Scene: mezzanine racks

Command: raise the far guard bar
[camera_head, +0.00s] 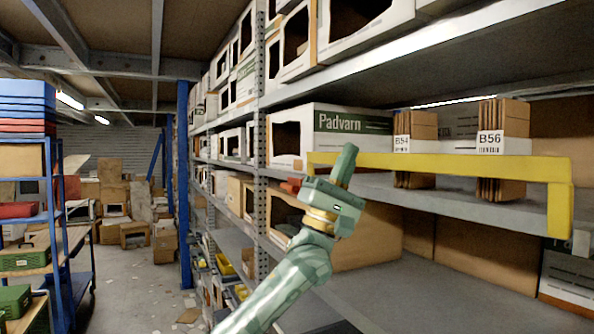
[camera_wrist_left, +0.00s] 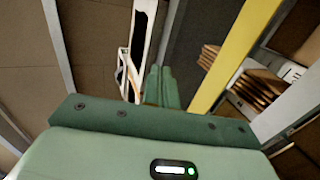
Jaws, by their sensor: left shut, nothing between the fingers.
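A yellow guard bar (camera_head: 450,164) runs along the front of the rack at shelf height. Its right end bends down in a short leg, and its left end shows just left of my fingers. My left gripper (camera_head: 346,157) is shut and empty, pointing up in front of the bar near its left end and hiding a bit of it. In the left wrist view, the shut fingers (camera_wrist_left: 162,78) stand left of the yellow bar (camera_wrist_left: 232,57), with a gap between in the picture. I cannot tell whether they touch it. My right gripper is not in view.
Behind the bar, the shelf holds a white Padvarn box (camera_head: 345,135) and flat carton stacks labelled B54 (camera_head: 415,140) and B56 (camera_head: 503,130). A grey upright post (camera_head: 260,150) stands left of my gripper. A blue cart (camera_head: 62,250) stands left, across open aisle floor.

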